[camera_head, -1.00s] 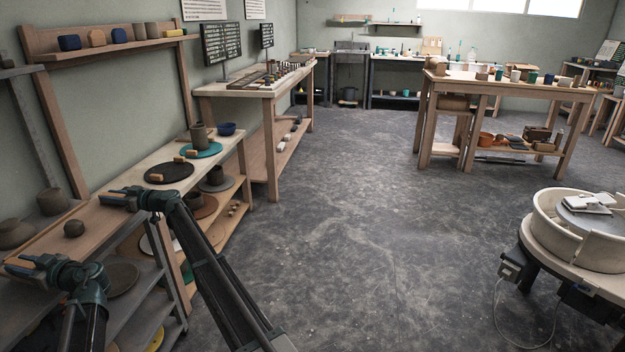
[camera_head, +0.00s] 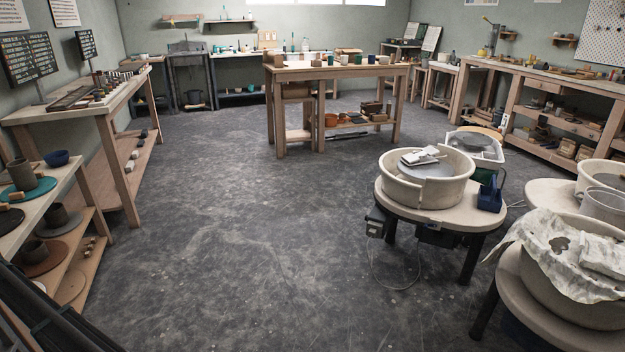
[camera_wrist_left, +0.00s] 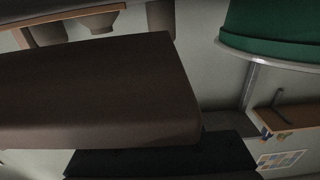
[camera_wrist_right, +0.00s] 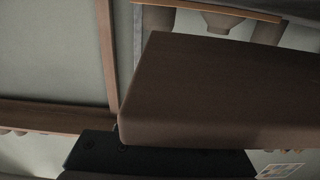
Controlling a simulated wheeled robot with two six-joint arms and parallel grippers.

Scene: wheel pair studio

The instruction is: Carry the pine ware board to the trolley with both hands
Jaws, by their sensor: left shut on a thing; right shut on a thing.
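The pine ware board (camera_wrist_left: 95,95) looks dark brown and shadowed in the left wrist view, running in from the left edge. In the right wrist view the board (camera_wrist_right: 220,95) runs in from the right edge. My left gripper (camera_wrist_left: 160,162) shows as a dark part against the board and is shut on it. My right gripper (camera_wrist_right: 160,160) is likewise shut on the board. What lies on top of the board is hidden. In the head view only dark arm links of mine show at lower left; the grippers and board are out of frame. I cannot make out a trolley.
Open grey floor (camera_head: 250,240) fills the middle. A workbench (camera_head: 100,105) and a lower shelf with pots (camera_head: 45,215) line the left. A wooden table (camera_head: 335,70) stands ahead. Potter's wheels (camera_head: 425,190) stand at right. A green rimmed thing (camera_wrist_left: 275,25) shows in the left wrist view.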

